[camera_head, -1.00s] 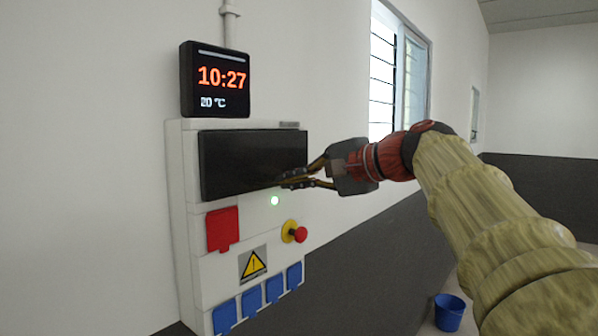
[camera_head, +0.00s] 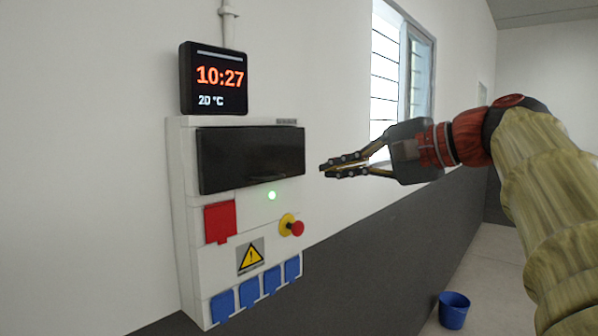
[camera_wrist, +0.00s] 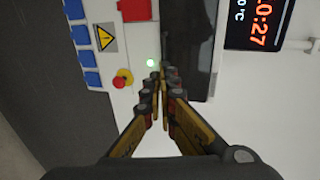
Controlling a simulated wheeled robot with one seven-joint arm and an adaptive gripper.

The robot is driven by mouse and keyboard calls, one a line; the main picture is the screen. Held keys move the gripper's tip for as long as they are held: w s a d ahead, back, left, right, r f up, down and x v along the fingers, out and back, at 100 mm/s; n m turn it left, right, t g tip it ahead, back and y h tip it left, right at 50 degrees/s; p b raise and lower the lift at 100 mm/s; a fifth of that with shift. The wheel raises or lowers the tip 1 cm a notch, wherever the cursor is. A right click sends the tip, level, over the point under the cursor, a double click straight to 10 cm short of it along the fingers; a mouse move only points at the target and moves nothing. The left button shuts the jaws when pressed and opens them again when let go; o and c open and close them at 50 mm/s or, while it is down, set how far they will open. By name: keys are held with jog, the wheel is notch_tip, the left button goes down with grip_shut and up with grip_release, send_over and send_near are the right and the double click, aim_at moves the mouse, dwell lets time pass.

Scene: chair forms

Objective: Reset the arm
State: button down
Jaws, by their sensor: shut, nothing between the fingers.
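My gripper (camera_head: 324,169) is shut and empty. In the head view it is to the right of the white electrical panel (camera_head: 187,215), clear of it, with its fingers pointing left. In the wrist view the shut fingertips (camera_wrist: 161,72) appear in front of the panel, near its green light (camera_wrist: 150,62) and dark cover (camera_wrist: 187,45). The dark cover also shows as a closed black rectangle in the head view (camera_head: 250,158).
The panel carries a red socket cover (camera_head: 220,222), a red emergency button (camera_head: 297,229) on yellow and several blue socket covers (camera_head: 247,293). A clock (camera_head: 214,80) sits above it. A window (camera_head: 388,65) is behind my gripper. A blue bucket (camera_head: 453,310) stands on the floor.

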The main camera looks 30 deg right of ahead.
jog(key=s+d+f+g+h, duration=0.1)
jog(key=d+f+h, duration=0.1)
jog(key=f, duration=0.5)
jog(key=s+d+f+g+h+b, duration=0.1)
jog(key=d+f+g, duration=0.1)
jog(key=f, duration=0.6)
jog(key=s+d+f+g+h, duration=0.1)
jog(key=d+f+h, duration=0.15)
jog(key=f, duration=0.45)
jog(key=s+a+f+n+g+b, duration=0.2)
jog(key=s+a+f+n, duration=0.15)
jog(key=f, duration=0.55)
jog(key=s+a+f+n+g+b, duration=0.1)
jog(key=s+a+f+n+b, duration=0.3)
jog(key=f, duration=0.6)
jog(key=s+a+f+n+g+b, duration=0.1)
jog(key=s+a+f+n+g, duration=0.1)
jog(key=a+f, duration=0.5)
jog(key=s+a+f+n+b, duration=0.3)
jog(key=a+f+n, duration=0.1)
jog(key=a+f, duration=0.3)
notch_tip(320, 180, down, 2)
jog(key=shift+a+f+t, duration=0.1)
jog(key=shift+a+t, duration=0.2)
jog(key=shift+n+y, duration=0.25)
